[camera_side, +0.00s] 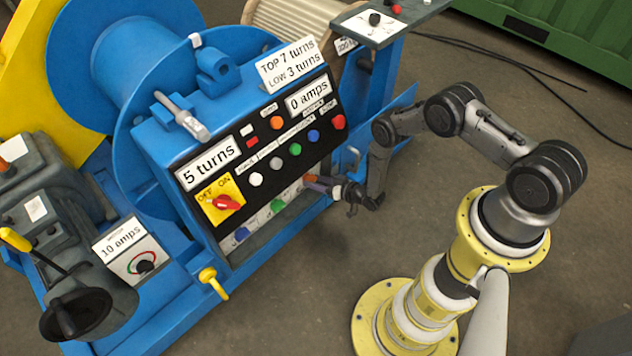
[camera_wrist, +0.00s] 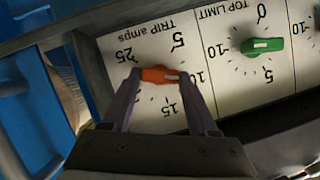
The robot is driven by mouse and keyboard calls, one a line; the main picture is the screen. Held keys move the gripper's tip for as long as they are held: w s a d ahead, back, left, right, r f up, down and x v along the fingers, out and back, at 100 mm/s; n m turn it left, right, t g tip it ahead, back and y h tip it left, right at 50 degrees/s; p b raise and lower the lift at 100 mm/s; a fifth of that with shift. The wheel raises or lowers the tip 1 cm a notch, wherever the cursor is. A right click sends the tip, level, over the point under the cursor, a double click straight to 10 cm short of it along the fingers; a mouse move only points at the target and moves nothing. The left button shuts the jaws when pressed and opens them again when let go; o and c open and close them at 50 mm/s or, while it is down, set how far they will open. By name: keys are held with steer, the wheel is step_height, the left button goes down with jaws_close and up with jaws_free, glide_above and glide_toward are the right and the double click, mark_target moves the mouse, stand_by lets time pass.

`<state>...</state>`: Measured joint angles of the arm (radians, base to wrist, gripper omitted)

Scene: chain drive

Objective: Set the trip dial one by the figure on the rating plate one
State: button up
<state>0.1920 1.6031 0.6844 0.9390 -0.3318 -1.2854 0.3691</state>
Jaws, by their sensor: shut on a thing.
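The trip dial is an orange knob (camera_wrist: 158,75) on a white panel marked TRIP amps (camera_wrist: 142,29), with 5, 10, 15 and 25 readable in the wrist view. A white mark on the knob's right end points toward the 10. My gripper (camera_wrist: 160,78) is shut on the knob, one finger at each end; the fingers cover part of the scale. In the side view my gripper (camera_side: 318,185) reaches the lower right of the control box and mostly hides the dial. The rating plate (camera_side: 120,240) on the grey motor at left reads 10 amps.
A green TOP LIMIT knob (camera_wrist: 262,45) sits to the right of the trip dial. The black control panel (camera_side: 262,150) above carries several coloured buttons, a red OFF/ON switch (camera_side: 228,202) and a 0 amps readout (camera_side: 308,96). A yellow handle (camera_side: 213,284) juts out below.

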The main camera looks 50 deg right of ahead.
stand_by(0.5)
steer(key=o, duration=1.4)
steer(key=shift+c, duration=0.2)
steer(key=v, duration=1.4)
